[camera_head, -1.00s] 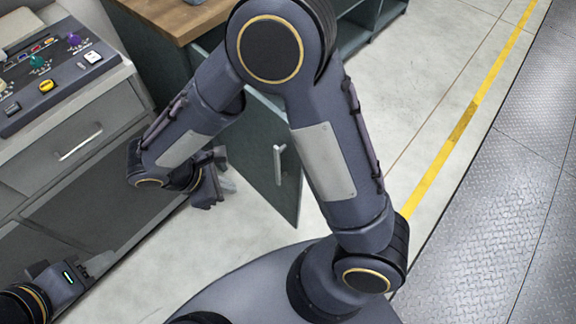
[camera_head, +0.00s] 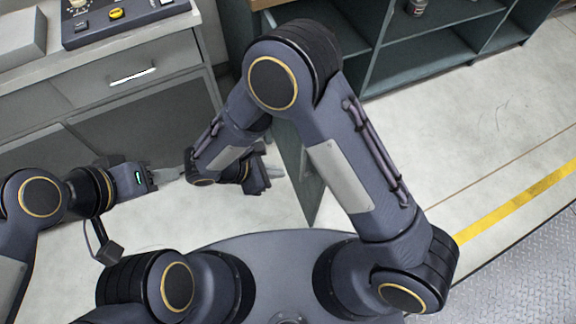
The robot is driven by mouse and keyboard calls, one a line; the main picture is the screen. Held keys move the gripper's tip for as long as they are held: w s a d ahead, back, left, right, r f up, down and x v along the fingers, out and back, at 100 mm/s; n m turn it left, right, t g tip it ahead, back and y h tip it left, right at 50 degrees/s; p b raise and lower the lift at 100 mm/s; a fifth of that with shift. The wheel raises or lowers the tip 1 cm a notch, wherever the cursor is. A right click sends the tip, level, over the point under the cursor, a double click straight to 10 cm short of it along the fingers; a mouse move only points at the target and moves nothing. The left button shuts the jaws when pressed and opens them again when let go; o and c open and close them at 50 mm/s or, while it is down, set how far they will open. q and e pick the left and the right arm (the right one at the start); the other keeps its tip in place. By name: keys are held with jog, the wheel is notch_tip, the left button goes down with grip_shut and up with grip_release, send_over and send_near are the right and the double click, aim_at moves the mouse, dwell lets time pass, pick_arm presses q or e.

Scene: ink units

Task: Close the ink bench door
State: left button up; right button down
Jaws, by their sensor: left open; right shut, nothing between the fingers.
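The ink bench door (camera_head: 288,143) is a dark teal panel standing open, edge toward me, in the middle of the head view. My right arm hides much of it. It hangs from a teal bench (camera_head: 385,75) with open shelves. My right gripper (camera_head: 272,174) is shut and empty, beside the door's near lower part; I cannot tell if it touches. My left gripper (camera_head: 170,174) is open and empty, left of the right gripper, in front of the grey cabinet.
A grey drawer cabinet (camera_head: 75,97) with a control panel (camera_head: 115,18) on top stands at the left. A small bottle (camera_head: 416,7) stands on the bench shelf. Clear floor (camera_head: 480,140) lies at the right, with a yellow line (camera_head: 520,208).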

jog(key=w+d+f+b, duration=0.2)
jog(key=d+f, duration=0.3)
jog(key=d, duration=0.4)
jog(key=shift+w+d+f, duration=0.2)
jog(key=shift+w+f, duration=0.05)
